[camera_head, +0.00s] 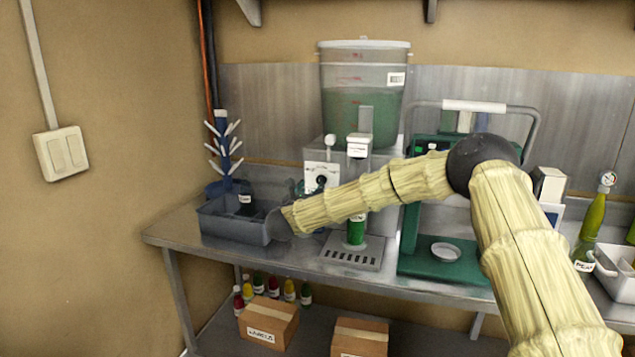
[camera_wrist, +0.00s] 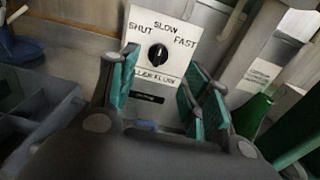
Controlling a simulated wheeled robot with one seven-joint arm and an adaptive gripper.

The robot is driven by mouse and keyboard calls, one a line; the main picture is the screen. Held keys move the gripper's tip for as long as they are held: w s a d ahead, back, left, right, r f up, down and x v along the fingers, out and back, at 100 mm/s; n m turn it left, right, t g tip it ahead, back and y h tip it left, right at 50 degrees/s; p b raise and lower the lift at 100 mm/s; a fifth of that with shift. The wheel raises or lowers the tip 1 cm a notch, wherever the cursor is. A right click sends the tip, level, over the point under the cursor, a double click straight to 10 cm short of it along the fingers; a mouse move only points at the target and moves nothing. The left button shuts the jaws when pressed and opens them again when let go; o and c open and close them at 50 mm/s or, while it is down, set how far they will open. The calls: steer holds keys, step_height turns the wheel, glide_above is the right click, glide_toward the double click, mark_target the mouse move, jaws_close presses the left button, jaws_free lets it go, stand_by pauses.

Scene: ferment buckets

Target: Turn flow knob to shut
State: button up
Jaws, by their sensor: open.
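The flow knob (camera_wrist: 158,54) is round and black on a white panel (camera_wrist: 139,22) marked SHUT, SLOW and FAST. Its pale pointer mark appears to point up, toward SLOW. The knob (camera_head: 321,180) also shows in the head view, on the filler's front below the big bucket. My gripper (camera_wrist: 168,75) is open, with teal pads on both sides. In the wrist view its fingers reach toward the panel, and the knob shows between the fingertips. I see no contact with the knob. In the head view my gripper is mostly hidden behind my arm.
A green bottle (camera_head: 356,231) stands under the filler spout, right of my gripper. A grey divided bin (camera_head: 228,228) and a blue drying rack (camera_head: 223,150) are at left. A green press (camera_head: 445,262) stands to the right. The bucket (camera_head: 362,95) sits above.

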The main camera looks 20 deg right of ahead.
mark_target(320, 181)
steer(key=p+x, duration=0.2)
steer(key=x, duration=0.7)
steer(key=shift+s, duration=0.1)
steer(key=shift+f, duration=0.1)
steer(key=c, duration=0.9)
